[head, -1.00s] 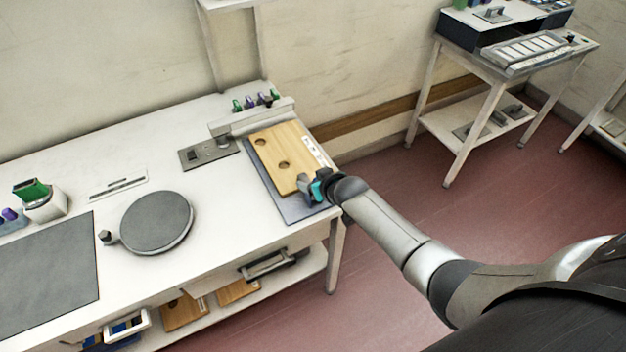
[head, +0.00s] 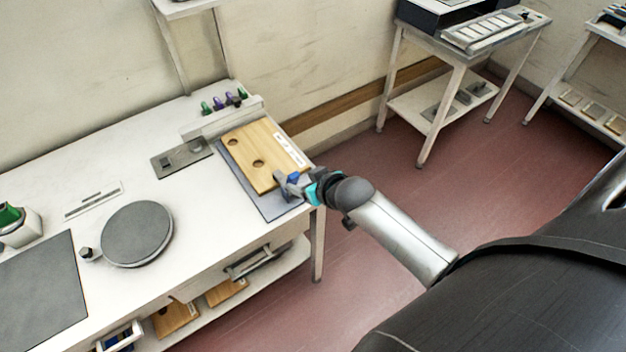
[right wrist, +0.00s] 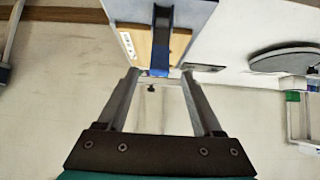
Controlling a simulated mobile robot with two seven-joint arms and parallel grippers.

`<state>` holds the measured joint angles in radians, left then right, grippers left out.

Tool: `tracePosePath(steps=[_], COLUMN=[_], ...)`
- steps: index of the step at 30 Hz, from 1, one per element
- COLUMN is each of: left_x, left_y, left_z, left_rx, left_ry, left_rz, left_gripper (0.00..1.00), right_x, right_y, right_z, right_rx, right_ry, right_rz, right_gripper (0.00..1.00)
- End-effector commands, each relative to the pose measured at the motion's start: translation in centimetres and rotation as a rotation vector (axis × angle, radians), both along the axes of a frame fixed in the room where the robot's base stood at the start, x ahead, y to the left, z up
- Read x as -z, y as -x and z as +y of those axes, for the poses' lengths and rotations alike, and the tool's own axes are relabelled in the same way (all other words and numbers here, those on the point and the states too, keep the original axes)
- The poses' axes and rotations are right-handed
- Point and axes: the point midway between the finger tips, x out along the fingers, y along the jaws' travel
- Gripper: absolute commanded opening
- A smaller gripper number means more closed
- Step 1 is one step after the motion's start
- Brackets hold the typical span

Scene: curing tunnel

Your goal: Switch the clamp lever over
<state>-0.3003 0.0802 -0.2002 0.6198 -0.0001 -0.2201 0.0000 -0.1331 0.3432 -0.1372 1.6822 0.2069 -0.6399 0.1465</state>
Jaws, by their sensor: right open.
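The clamp lever (right wrist: 161,48) shows in the right wrist view as a dark bar with a blue end, lying over the wooden board (right wrist: 141,42). In the head view a small blue part (head: 293,178) shows at the near right corner of the board (head: 262,150), partly hidden by my gripper. My right gripper (head: 288,187) is at that corner. In the right wrist view its fingers (right wrist: 160,76) are open, with the lever's blue end between their tips in the picture. I cannot tell whether they touch it. My left gripper is out of view.
The board lies on a grey-blue plate (head: 272,207) at the white bench's (head: 50,150) right end. A grey switch plate (head: 180,160), a round dark disc (head: 137,233) and colored knobs (head: 229,98) are nearby. Open red floor (head: 400,190) lies right of the bench.

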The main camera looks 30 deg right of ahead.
Motion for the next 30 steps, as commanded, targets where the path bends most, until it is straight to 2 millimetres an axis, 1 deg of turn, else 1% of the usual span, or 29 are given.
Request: tracePosePath(steps=[1, 6, 12, 30], left_x=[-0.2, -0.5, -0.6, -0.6], left_y=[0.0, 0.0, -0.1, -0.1], left_z=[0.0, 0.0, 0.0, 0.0], left_rx=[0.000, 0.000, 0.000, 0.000], left_ry=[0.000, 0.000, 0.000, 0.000], left_rz=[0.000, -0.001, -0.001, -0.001], left_gripper=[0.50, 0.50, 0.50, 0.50], right_x=[-0.5, -1.9, -2.7, -2.9], right_y=[0.7, 2.3, 3.3, 3.5], right_z=[-0.1, -0.2, -0.3, -0.3], right_rx=[0.000, 0.000, 0.000, 0.000], right_ry=[0.001, 0.000, 0.002, 0.000], right_rz=[0.000, 0.000, 0.002, 0.001], right_gripper=[0.68, 0.68, 0.68, 0.68])
